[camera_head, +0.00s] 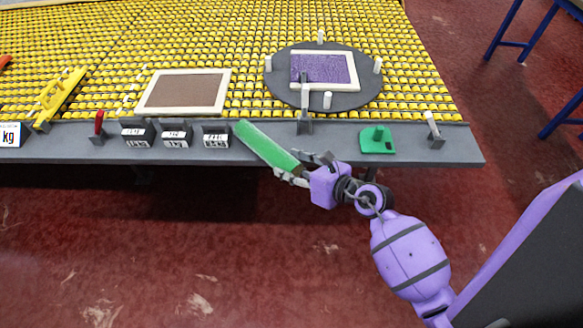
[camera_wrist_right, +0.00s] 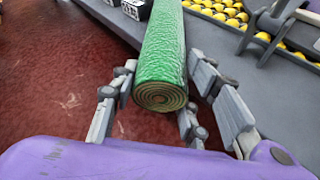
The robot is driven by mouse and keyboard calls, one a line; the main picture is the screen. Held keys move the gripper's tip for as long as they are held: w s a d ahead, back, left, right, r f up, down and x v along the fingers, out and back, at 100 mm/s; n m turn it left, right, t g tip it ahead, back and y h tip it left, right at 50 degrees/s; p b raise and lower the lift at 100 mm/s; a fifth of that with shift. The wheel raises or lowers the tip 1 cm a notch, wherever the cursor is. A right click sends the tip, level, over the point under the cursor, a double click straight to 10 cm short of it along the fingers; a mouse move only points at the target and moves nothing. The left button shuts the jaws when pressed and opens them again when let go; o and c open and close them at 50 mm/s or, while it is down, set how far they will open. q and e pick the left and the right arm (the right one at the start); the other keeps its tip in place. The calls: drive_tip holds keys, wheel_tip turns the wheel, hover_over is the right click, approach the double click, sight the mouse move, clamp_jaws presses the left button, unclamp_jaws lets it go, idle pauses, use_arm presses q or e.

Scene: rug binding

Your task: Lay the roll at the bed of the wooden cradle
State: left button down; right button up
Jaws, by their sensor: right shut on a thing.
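My right gripper (camera_head: 300,167) is shut on a green roll (camera_head: 265,145) near its right end. The roll slants over the front edge of the table, its far end up and to the left. In the right wrist view the roll (camera_wrist_right: 163,45) runs away between the fingers, and its near end shows brown spiral layers. I cannot make out a wooden cradle for certain; a yellow frame-like piece (camera_head: 60,95) stands at the table's left. My left gripper is not in view.
The table's grey front rim (camera_head: 440,157) carries several labelled dark blocks (camera_head: 215,136), a red handle (camera_head: 99,122) and a green plate (camera_head: 377,146). Behind are a cream-framed brown panel (camera_head: 187,90) and a dark turntable (camera_head: 350,101). Red floor (camera_head: 180,250) is open in front.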

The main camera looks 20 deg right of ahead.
drive_tip(key=o, duration=1.3)
drive_tip(key=shift+c, duration=0.2)
drive_tip(key=v, duration=1.2)
drive_tip(key=shift+b, duration=0.45)
